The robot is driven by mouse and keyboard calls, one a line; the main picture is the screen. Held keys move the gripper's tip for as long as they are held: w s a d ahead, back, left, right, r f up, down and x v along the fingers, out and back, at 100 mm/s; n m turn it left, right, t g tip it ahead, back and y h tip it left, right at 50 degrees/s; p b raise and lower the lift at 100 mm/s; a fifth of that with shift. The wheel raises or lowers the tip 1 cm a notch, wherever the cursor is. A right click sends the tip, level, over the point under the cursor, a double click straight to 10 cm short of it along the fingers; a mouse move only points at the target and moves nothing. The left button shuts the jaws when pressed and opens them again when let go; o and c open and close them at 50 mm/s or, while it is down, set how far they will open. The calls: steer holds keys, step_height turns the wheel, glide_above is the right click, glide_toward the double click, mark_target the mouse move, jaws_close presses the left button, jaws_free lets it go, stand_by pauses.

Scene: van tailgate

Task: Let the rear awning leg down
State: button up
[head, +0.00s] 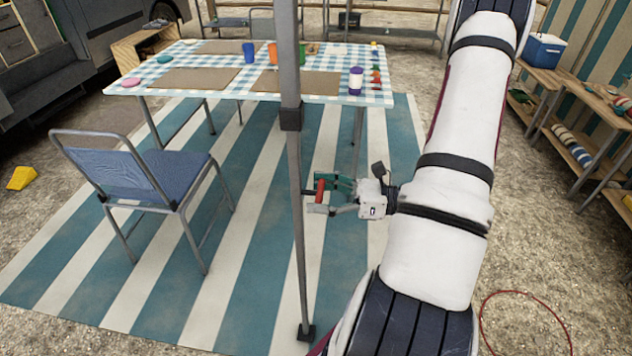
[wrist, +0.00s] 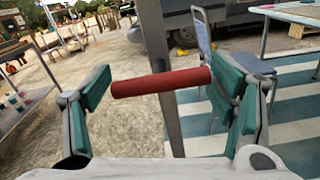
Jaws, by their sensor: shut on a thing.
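The rear awning leg (head: 299,220) is a grey upright pole with a dark collar (head: 291,117) partway up and a dark foot (head: 306,332) at its lower end. I cannot tell whether the foot touches the ground. A red handle (head: 320,190) sticks out beside the pole. My gripper (head: 318,194) is at the right of the pole with its fingers at the handle. In the wrist view the red handle (wrist: 160,82) spans between the two teal finger pads, in front of the pole (wrist: 158,40). My gripper is shut on it.
A table (head: 375,96) with a checked cloth, cups and mats stands behind the pole. A blue folding chair (head: 180,178) stands at the left on the striped mat (head: 240,300). Wooden shelves (head: 570,80) line the right. A red hose (head: 520,293) lies on the gravel.

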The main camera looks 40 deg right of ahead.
steer(key=shift+a+f, duration=0.15)
steer(key=shift+f, duration=0.55)
steer(key=o, duration=1.4)
steer(key=shift+s, duration=0.1)
steer(key=shift+s+d, duration=0.2)
steer(key=shift+d, duration=0.1)
steer(key=v, duration=1.1)
steer(key=shift+s, duration=0.15)
